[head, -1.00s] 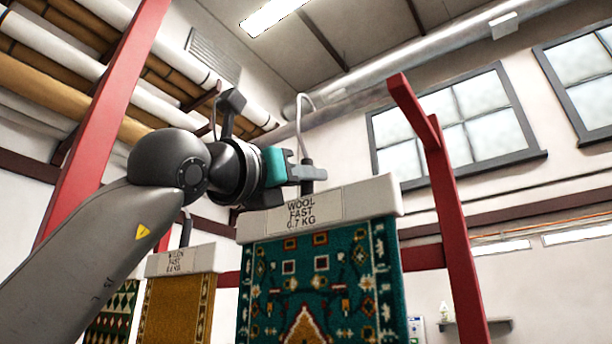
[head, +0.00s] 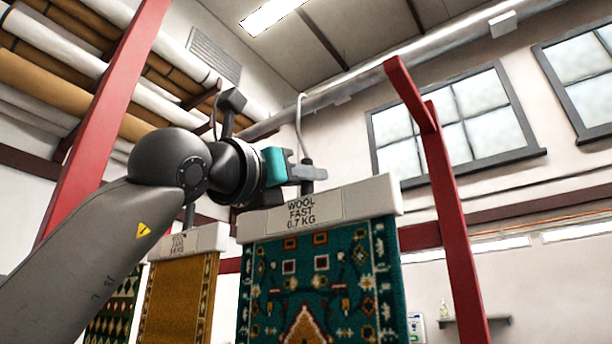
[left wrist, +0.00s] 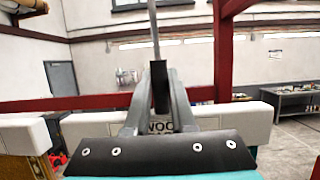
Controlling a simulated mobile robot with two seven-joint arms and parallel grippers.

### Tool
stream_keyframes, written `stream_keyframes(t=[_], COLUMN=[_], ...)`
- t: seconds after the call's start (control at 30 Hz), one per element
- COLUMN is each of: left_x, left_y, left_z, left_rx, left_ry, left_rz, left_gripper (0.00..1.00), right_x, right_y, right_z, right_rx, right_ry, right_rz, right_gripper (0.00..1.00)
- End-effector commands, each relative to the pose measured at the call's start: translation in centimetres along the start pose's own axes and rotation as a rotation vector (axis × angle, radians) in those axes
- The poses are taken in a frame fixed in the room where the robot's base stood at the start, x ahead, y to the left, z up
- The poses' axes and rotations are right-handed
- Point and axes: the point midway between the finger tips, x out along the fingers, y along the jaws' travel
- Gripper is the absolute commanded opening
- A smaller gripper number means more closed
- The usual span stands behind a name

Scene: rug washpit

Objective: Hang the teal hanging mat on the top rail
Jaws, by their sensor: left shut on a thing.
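The teal hanging mat (head: 318,280) hangs from a white header bar (head: 320,205) lettered "WOOL FAST 0.7 KG", with a grey hook (head: 301,117) above it. My left gripper (head: 305,172) is shut on the hook's stem just above the bar. The stem also shows between the fingers in the left wrist view (left wrist: 153,25). The hook's open top stands near the grey pipe (head: 365,72) in the picture, with no clear contact. I cannot tell whether that pipe is the top rail. My right gripper is not in view.
An ochre mat (head: 178,295) and a dark patterned mat (head: 112,310) hang at the left, behind my arm. Red posts stand at left (head: 105,110) and right (head: 452,220), the right one with a red arm (head: 410,95) at its top. Rolled rugs (head: 55,80) lie on racks upper left.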

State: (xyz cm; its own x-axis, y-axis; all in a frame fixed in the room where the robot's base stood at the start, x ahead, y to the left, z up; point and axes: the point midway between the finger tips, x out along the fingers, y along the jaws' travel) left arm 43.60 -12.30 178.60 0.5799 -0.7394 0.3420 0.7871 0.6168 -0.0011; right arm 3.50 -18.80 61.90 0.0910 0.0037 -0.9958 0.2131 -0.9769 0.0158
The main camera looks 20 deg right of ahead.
Motion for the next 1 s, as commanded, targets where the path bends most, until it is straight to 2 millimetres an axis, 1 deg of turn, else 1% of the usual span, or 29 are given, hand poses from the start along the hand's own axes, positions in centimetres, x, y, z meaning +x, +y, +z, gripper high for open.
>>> stream_keyframes(t=[0.1, 0.13, 0.4, 0.43, 0.67, 0.77, 0.87, 0.97, 1.0], left_x=[0.0, 0.0, 0.0, 0.0, 0.0, -0.5, -1.7, -3.6, -4.6], left_y=[0.0, 0.0, 0.0, 0.0, 0.0, 0.0, 0.0, 0.1, 0.1], left_z=[0.2, 0.2, 0.1, 0.1, 0.0, -0.1, -0.2, -0.2, -0.2], left_rx=[0.001, 0.001, 0.001, 0.001, 0.000, 0.000, 0.002, 0.003, 0.003], left_ry=[-0.004, -0.004, -0.002, -0.002, 0.002, 0.000, -0.001, -0.004, -0.005], left_rz=[0.000, 0.000, 0.000, 0.000, 0.000, 0.000, 0.000, 0.002, 0.001], left_gripper=[0.00, 0.26, 0.57, 0.58, 0.58, 0.58, 0.58, 0.58, 0.58], right_x=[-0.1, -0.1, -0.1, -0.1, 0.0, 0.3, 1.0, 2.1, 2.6], right_y=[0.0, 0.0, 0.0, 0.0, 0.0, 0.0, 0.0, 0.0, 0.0], right_z=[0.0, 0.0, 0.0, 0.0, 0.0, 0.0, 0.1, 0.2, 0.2], right_rx=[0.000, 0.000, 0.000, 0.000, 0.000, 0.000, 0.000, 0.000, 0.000], right_ry=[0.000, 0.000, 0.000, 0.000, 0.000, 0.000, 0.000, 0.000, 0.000], right_rz=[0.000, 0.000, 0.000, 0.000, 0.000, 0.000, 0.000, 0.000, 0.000], right_gripper=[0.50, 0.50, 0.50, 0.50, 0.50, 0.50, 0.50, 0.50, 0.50])
